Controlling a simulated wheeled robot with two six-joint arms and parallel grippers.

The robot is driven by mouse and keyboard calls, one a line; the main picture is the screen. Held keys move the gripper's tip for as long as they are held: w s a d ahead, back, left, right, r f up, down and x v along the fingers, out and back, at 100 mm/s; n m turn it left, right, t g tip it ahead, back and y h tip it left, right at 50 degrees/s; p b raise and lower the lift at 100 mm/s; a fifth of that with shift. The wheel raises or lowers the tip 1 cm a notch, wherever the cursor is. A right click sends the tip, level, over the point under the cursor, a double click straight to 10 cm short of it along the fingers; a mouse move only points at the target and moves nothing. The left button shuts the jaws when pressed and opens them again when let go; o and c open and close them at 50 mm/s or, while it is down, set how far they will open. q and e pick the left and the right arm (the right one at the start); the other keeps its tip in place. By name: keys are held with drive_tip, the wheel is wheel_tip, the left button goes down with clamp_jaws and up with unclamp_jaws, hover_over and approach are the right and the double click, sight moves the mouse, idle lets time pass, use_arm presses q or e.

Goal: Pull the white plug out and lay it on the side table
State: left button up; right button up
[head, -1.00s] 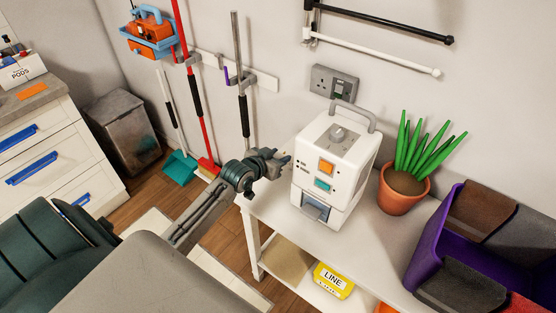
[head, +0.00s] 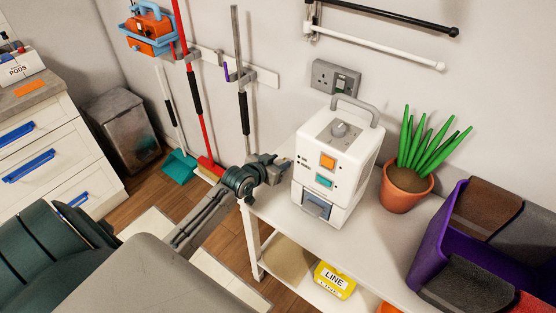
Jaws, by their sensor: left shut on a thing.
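My left gripper (head: 281,163) is just left of a white boxy appliance (head: 337,165), above the left end of the white side table (head: 376,250). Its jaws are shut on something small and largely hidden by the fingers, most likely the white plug. I cannot make out the plug's shape or any cord. A double wall socket (head: 335,78) is on the wall behind the appliance; no white plug shows clearly in it. My right gripper is not in view.
A potted plant (head: 405,188) and a purple bin (head: 440,225) with dark cloths stand right of the appliance. A yellow box (head: 334,280) is on the lower shelf. The tabletop in front of the appliance and plant is clear.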

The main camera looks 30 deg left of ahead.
use_arm(q)
drive_tip(key=shift+f+b, duration=0.3)
drive_tip(key=shift+f, duration=0.5)
drive_tip(key=o, duration=1.1)
drive_tip(key=shift+o, duration=0.2)
drive_tip(key=shift+s, duration=0.1)
drive_tip(key=v, duration=1)
drive_tip(key=shift+s+r, duration=0.25)
drive_tip(key=shift+s, duration=0.05)
